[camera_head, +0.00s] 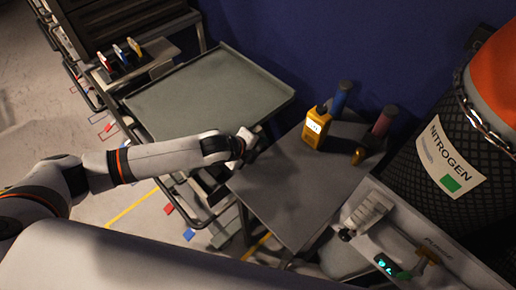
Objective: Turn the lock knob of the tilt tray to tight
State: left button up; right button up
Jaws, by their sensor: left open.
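The tilt tray (205,92) is a grey-green rimmed tray on a wheeled cart frame, left of centre. My left arm reaches in from the left, across the front of the tray. My left gripper (247,144) is at the tray's front right corner, beside the dark grey table. It is open, and I see nothing between its fingers. I cannot make out the lock knob; the gripper and wrist cover part of the tray's front right side. Dark parts show under the tray below the wrist. My right gripper is not in view.
The dark grey table (290,190) holds a yellow meter (317,127) and bottle-like items at its back. A nitrogen cylinder (450,150) in mesh stands right. A pale device (410,240) with a green display is at lower right. A tool rack (125,60) is behind left.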

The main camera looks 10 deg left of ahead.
pick_arm(q)
jog(key=shift+w+d+f, duration=0.25)
jog(key=shift+w+f, duration=0.05)
jog(key=shift+f, duration=0.15)
